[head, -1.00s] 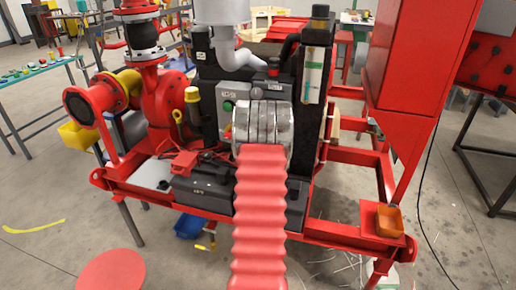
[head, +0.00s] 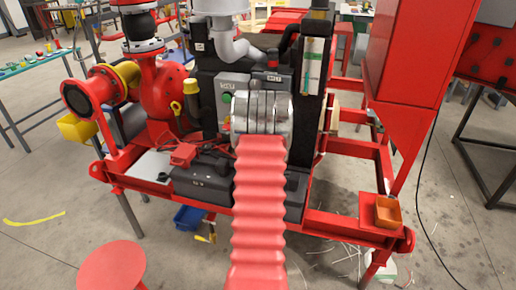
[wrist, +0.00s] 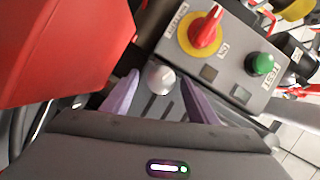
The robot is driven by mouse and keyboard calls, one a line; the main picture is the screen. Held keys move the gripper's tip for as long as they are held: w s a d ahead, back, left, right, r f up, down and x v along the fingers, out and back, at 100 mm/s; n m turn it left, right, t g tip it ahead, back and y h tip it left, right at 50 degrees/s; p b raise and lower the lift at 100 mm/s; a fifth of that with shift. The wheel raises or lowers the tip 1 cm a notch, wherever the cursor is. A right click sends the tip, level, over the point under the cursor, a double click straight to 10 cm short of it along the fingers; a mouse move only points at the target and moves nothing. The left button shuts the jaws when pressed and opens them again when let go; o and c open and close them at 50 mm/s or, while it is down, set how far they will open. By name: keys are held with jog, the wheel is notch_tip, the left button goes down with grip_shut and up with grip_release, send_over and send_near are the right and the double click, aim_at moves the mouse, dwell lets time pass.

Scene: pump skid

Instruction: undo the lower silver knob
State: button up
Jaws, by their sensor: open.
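In the wrist view a small round silver knob (wrist: 161,77) stands out between the two purple fingers of my gripper (wrist: 160,80). The fingers are apart, with a gap on either side of the knob, so the gripper is open and holds nothing. Only one silver knob shows, so I cannot tell from this view whether it is the lower one. In the head view my arm's red sleeve and silver wrist hide the gripper and the knob.
A grey control box (wrist: 225,60) with a red rotary switch (wrist: 205,30) on yellow and a green button (wrist: 262,64) sits close to the right finger. A large red part (wrist: 60,45) lies close on the left. The red skid frame (head: 330,228) surrounds the machinery.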

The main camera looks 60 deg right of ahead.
jog(key=v, duration=1.3)
jog(key=shift+a, duration=0.25)
jog(key=shift+f, duration=0.1)
